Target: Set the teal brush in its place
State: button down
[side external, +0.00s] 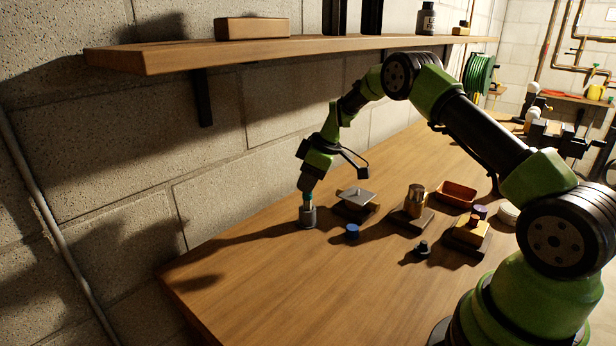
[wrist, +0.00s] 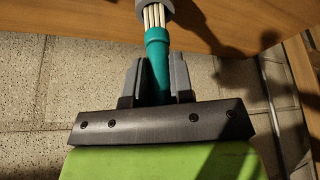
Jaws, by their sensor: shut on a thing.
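The teal brush (wrist: 158,60) is between the two grey fingers of my gripper (wrist: 157,75) in the wrist view. Its pale bristles (wrist: 154,16) point away from the gripper and end at a grey round cup (wrist: 168,5), which is cut by the top edge. In the side view my gripper (side external: 307,182) is at the left part of the bench, shut on the brush. A little teal (side external: 306,199) shows below the fingers, directly above the grey cup (side external: 307,217), which stands on the bench. The bristle tips are hidden; they appear to be inside the cup.
Right of the cup stand a blue cap (side external: 352,231), a block with a metal plate (side external: 357,196), a brass cylinder (side external: 415,201) on a dark base and an orange tray (side external: 456,192). A wooden shelf (side external: 160,58) hangs above. The bench front left (side external: 250,290) is clear.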

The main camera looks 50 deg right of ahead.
jog(key=shift+f, duration=0.65)
jog(key=shift+f, duration=0.25)
jog(key=c, duration=0.9)
grip_release()
jog(key=v, duration=1)
